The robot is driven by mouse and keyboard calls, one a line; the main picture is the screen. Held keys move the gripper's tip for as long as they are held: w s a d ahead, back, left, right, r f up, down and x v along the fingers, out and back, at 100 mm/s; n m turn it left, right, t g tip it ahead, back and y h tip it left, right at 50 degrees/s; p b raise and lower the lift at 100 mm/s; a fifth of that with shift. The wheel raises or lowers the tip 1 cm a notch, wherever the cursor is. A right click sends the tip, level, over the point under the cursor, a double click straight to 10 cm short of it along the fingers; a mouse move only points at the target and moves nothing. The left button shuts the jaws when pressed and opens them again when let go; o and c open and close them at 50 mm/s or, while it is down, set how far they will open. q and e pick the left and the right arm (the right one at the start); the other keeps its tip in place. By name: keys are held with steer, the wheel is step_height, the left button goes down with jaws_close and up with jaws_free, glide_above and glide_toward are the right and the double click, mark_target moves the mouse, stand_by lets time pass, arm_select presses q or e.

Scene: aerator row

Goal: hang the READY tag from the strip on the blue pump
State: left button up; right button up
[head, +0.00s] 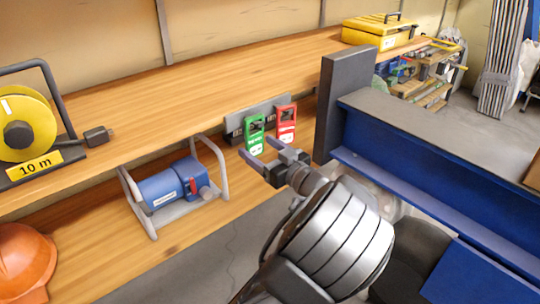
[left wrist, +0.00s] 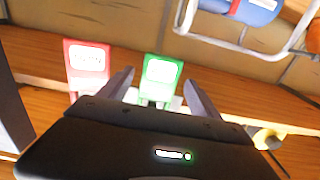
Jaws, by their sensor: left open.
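A grey strip (head: 234,124) on the shelf's front edge carries a green tag (head: 255,135) and a red tag (head: 286,124) side by side. Their lettering is too small and blurred to read surely. My left gripper (head: 259,151) is open and empty just in front of the green tag. In the left wrist view the green tag (left wrist: 160,72) shows between and beyond the fingertips (left wrist: 157,82), and the red tag (left wrist: 87,62) is left of them. The blue pump (head: 168,187) stands on the lower shelf inside a grey tubular frame (head: 221,165). My right gripper is not in view.
A yellow cable reel (head: 30,115) marked 10 m and a yellow toolbox (head: 375,30) stand on the upper shelf (head: 180,95). An orange helmet (head: 22,262) lies at the lower left. A dark post and blue beam (head: 430,165) stand close on the right.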

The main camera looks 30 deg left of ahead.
arm_select(q)
steer(key=shift+x, duration=0.95)
steer(key=c, duration=1.2)
steer(key=shift+r+p, duration=0.15)
steer(key=shift+p, duration=0.15)
steer(key=shift+r+p, duration=0.65)
steer(key=shift+p, duration=0.3)
steer(key=shift+d, duration=0.15)
steer(key=shift+p+v, duration=1.25)
steer(key=shift+v, duration=1.15)
steer(key=shift+p+v, duration=0.65)
steer(key=shift+v, duration=1.1)
